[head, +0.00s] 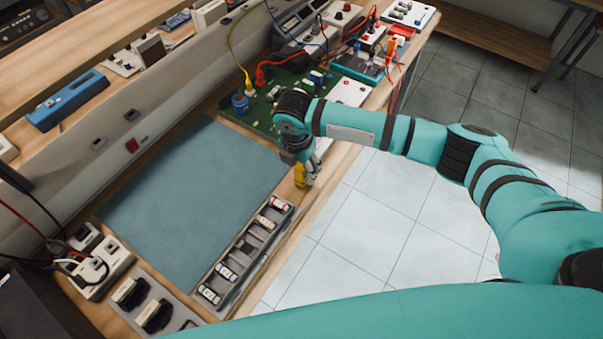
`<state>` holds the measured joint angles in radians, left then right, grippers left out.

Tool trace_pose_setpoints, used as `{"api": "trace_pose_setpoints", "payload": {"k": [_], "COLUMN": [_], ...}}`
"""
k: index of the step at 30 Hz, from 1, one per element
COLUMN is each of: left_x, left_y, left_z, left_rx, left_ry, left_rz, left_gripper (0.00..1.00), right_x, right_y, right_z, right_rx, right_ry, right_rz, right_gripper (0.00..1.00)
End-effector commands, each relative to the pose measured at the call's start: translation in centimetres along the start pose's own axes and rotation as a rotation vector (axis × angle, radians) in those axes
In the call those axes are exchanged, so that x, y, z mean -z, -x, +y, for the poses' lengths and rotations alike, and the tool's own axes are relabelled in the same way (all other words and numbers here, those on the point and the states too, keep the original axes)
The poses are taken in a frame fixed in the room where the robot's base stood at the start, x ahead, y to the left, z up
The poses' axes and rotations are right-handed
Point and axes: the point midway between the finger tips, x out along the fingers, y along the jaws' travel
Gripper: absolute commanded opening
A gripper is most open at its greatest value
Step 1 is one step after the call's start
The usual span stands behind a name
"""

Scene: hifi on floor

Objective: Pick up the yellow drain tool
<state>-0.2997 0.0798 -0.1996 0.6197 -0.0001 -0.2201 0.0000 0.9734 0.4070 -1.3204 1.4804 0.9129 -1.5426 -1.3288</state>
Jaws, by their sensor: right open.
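A small yellow piece (299,174), which I take to be the yellow drain tool, shows at the front edge of the bench, right beside the fingers of my right gripper (308,172). My right gripper is open and points down there. Its fingers and wrist hide part of the yellow piece, and I cannot tell whether they touch it. My left gripper is not in view.
A grey tray with small bottles (235,268) lies along the bench's front edge. A blue-grey mat (190,195) is bare. A green circuit board (262,118) with cables and instruments lies behind my right wrist. A socket block (100,268) stands at the left. Tiled floor is at right.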

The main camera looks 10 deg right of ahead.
Motion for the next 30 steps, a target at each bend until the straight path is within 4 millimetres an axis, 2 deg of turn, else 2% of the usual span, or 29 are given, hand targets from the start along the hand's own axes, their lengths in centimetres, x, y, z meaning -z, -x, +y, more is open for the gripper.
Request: {"api": "trace_pose_setpoints", "payload": {"k": [3,6,13,25,30], "left_x": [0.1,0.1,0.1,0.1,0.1], "left_y": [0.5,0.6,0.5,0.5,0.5], "left_z": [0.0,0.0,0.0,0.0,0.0], "left_rx": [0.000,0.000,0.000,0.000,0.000], "left_ry": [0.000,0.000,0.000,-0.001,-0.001], "left_rz": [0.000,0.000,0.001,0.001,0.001], "left_gripper": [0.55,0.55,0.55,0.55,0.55], "right_x": [0.1,0.0,0.0,0.0,0.0], "right_y": [-1.5,-2.1,-2.2,-2.2,-2.1], "right_z": [0.0,0.0,0.0,0.0,0.0], "right_rx": [0.002,0.001,0.000,0.000,-0.001], "right_ry": [-0.001,0.000,0.000,0.000,0.000], "right_rz": [0.001,0.000,0.000,0.000,-0.001], "right_gripper": [0.56,0.56,0.54,0.02,0.00]}}
